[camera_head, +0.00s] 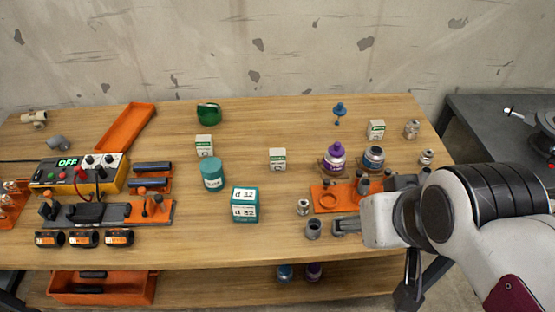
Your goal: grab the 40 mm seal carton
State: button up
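Three small white cartons with green markings stand on the wooden bench: one at the left (204,145), one near the middle (277,160) and one at the back right (376,130). Their print is too small to read, so I cannot tell which is the 40 mm seal carton. A larger teal and white box (245,205) reads "d 32". My gripper (343,227) is low over the front right of the bench, apart from all the cartons. It is small and partly hidden by my wrist, and its opening is unclear.
A teal tub (212,174) stands between the left carton and the d 32 box. Purple-capped (335,158) and dark (373,159) containers stand in front of the right carton. The back middle is clear.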

jog(key=w+a+f+t+y, duration=0.15)
jog(key=w+a, duration=0.25)
jog(key=w, duration=1.1)
jog(key=t, duration=0.5)
send_over(278, 158)
jog(key=s+d, duration=0.2)
jog(key=s, duration=0.6)
notch_tip(278, 158, down, 14)
jog(key=shift+t+h, duration=0.75)
jog(key=shift+t, duration=0.1)
jog(key=f, duration=0.2)
jog(key=w+a+f, duration=0.1)
jog(key=f, duration=0.2)
jog(key=w+a+f, duration=0.1)
jog(key=f, duration=0.2)
jog(key=shift+w+f, duration=0.2)
jog(key=shift+s+f+t, duration=0.1)
jog(key=shift+f+t, duration=0.2)
jog(key=shift+f, duration=0.55)
jog(key=shift+x, duration=1.25)
